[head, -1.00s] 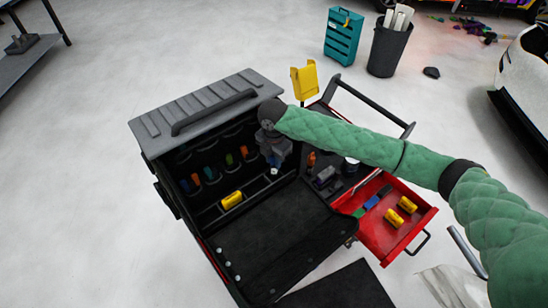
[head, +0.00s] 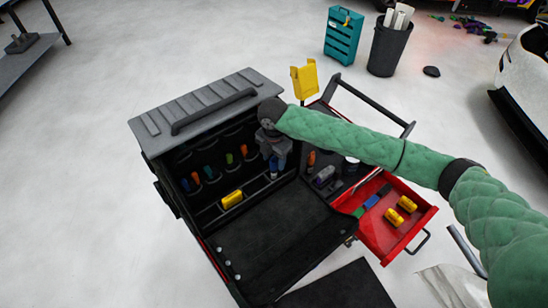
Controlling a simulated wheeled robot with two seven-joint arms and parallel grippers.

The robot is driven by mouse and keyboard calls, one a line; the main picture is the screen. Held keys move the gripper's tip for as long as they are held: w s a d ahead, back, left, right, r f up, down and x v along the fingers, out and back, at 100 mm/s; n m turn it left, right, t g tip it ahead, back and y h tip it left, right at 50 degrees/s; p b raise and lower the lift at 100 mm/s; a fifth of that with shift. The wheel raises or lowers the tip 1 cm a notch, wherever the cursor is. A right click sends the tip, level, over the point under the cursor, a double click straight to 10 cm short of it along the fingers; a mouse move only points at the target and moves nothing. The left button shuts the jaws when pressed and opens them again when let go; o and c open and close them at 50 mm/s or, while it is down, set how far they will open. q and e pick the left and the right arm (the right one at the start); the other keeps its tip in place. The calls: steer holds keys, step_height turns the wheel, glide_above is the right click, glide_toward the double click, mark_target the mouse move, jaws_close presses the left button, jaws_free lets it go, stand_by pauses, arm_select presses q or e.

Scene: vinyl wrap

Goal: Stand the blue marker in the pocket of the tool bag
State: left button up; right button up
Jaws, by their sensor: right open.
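The tool bag (head: 270,215) is open, with its grey lid (head: 190,117) raised and a row of pockets along its dark inner wall. My right gripper (head: 278,166) is inside the bag at the right end of that row, pointing down with its jaws open. A blue marker (head: 274,168) stands roughly upright at the gripper's fingers. Its lower end is at the divided strip below the pockets; I cannot tell whether it is inside a pocket. My left gripper is not in view.
Several coloured tools, including a green one (head: 229,159), stand in the other pockets. A yellow piece (head: 232,199) lies in the strip. The red drawer (head: 385,240) is open at right, holding yellow pieces and blue and green items. The bag's front floor is clear.

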steer(key=shift+r+b, duration=0.3)
steer(key=shift+r, duration=0.45)
step_height(320, 180, up, 6)
steer(key=b, duration=0.2)
steer(key=shift+f+b, duration=0.15)
steer(key=shift+b, duration=0.25)
steer(key=shift+r, duration=0.35)
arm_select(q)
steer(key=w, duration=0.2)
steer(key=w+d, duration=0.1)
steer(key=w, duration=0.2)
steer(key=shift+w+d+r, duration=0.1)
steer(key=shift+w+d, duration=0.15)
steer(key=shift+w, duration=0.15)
